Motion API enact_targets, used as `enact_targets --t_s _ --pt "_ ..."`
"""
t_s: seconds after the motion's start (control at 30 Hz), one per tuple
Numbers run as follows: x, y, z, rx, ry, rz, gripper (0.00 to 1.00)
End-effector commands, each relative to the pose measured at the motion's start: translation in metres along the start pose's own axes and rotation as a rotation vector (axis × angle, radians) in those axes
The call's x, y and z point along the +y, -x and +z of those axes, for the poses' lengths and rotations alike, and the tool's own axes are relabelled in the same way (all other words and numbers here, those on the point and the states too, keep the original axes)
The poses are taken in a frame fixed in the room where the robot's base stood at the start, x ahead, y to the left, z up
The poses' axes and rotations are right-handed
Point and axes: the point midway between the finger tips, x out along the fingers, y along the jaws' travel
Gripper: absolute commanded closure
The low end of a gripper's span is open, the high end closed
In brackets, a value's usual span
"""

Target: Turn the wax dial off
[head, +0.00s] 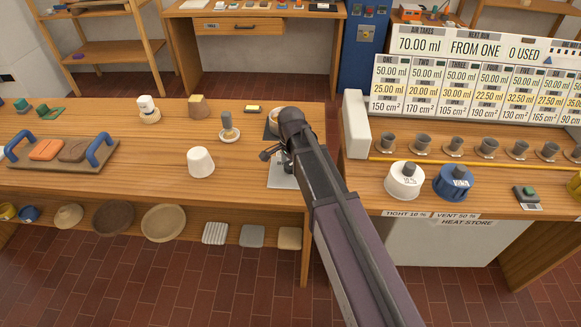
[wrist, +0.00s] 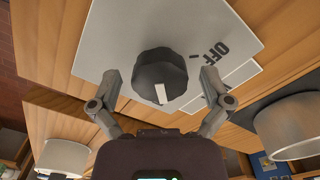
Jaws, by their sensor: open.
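The wax dial (wrist: 160,72) is a dark, ridged knob on a pale grey plate (wrist: 115,35) in the wrist view. Its white pointer mark faces the bottom of that view, toward my gripper (wrist: 161,80). The word OFF is printed on the plate to the dial's upper right, with a short tick beside it, and the pointer is not lined up with it. My gripper is open, one finger on each side of the dial, with gaps showing. In the head view the plate (head: 283,174) shows under my gripper (head: 274,154), and my arm hides the dial.
A white cup-like object (head: 201,162) stands on the bench left of the plate.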

Motion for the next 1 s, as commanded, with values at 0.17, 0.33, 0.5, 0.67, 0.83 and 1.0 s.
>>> enact_targets --t_s 0.17,0.33,0.5,0.67,0.83,1.0 --pt "-0.0001 0.0001 0.0003 0.000 0.000 0.000 0.28" --pt "-0.0001 0.0001 0.0004 0.000 0.001 0.000 0.79" --pt "0.0000 0.0000 0.0006 0.000 0.001 0.001 0.84" --pt "0.0001 -0.0001 0.0008 0.000 0.014 0.001 0.84" --pt "0.0001 -0.0002 0.0010 0.000 0.055 0.001 0.84" --pt "0.0001 -0.0002 0.0012 0.000 0.138 0.002 0.84"
